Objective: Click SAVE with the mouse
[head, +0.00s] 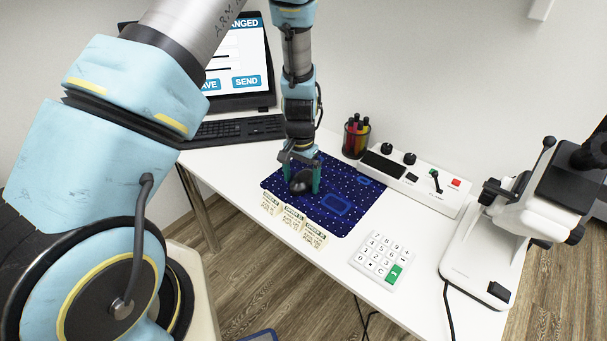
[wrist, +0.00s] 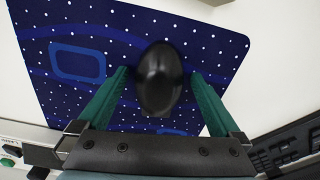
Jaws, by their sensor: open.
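The black mouse (head: 300,183) rests on the dark blue dotted mouse mat (head: 345,219), near the mat's left end. My gripper (head: 302,184) reaches down over it with its green fingers open, one on each side. In the wrist view the mouse (wrist: 160,79) lies between the fingertips, with a gap showing on both sides. The monitor (head: 238,60) at the back left shows a blue SAVE button (head: 211,85), partly hidden by my arm, beside a blue SEND button (head: 246,81). I cannot make out a cursor on the screen.
A black keyboard (head: 236,129) lies before the monitor. Labelled cards (head: 293,219) lie along the mat's front edge. A pen cup (head: 356,138), a control box (head: 415,179), a number keypad (head: 382,257) and a microscope (head: 545,200) stand to the right. The mat right of the mouse is clear.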

